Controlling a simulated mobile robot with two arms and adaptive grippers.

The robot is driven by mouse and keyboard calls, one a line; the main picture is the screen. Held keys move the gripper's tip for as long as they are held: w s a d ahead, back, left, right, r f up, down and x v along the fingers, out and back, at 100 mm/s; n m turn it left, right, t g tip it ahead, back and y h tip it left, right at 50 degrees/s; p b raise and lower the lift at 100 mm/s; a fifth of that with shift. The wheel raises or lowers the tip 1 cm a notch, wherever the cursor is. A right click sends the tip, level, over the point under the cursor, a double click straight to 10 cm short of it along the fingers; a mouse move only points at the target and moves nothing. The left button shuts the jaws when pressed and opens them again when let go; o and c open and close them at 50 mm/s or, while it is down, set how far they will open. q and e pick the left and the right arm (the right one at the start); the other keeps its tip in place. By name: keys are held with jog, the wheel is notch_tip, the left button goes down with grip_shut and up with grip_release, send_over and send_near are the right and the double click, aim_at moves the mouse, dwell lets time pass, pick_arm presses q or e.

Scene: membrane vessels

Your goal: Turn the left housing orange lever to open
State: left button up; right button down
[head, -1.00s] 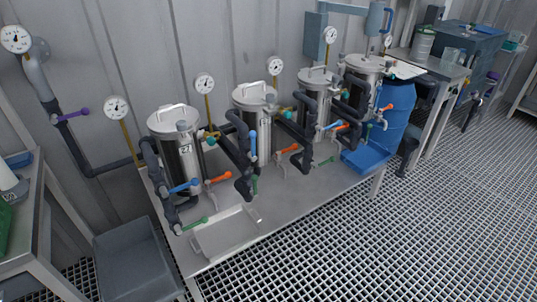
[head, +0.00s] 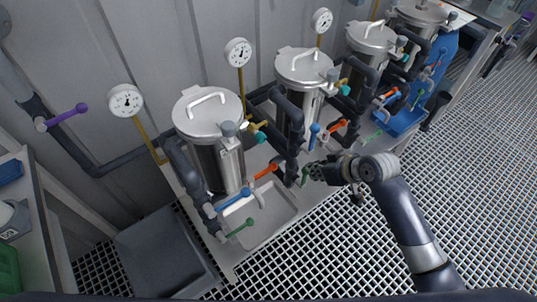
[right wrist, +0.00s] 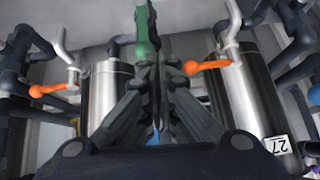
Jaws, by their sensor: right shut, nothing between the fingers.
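The left housing (head: 222,165) is a steel vessel with a handled lid at the front left of the row. Its orange lever (head: 265,172) sticks out at its lower right, beside dark pipework. In the right wrist view an orange lever (right wrist: 208,65) shows just right of the fingertips, by the vessel labelled 27 (right wrist: 277,146). My right gripper (head: 312,171) is shut and empty, to the right of the left housing's orange lever and apart from it. A green lever (head: 305,176) is close to its fingertips; I cannot tell if they touch. My left gripper is not in view.
Blue (head: 234,197) and green (head: 239,227) levers stick out at the left housing's front. A second orange lever (head: 338,126) is by the middle housing (head: 303,70). A shallow tray (head: 262,229) lies on the bench. The grated floor (head: 330,255) in front is clear.

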aim_at(262, 173)
jog(key=s+a+r+n+y, duration=0.1)
jog(key=a+r+n, duration=0.25)
jog(key=r, duration=0.65)
jog(key=shift+m, duration=0.35)
jog(key=x, duration=1.8)
jog(key=shift+s+a+r, duration=0.1)
jog(key=shift+s+a, duration=0.05)
jog(key=shift+a, duration=0.1)
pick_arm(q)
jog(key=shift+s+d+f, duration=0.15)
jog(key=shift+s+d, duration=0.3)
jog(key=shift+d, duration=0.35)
pick_arm(e)
jog(key=shift+w+a+f, duration=0.3)
jog(key=shift+f, duration=0.2)
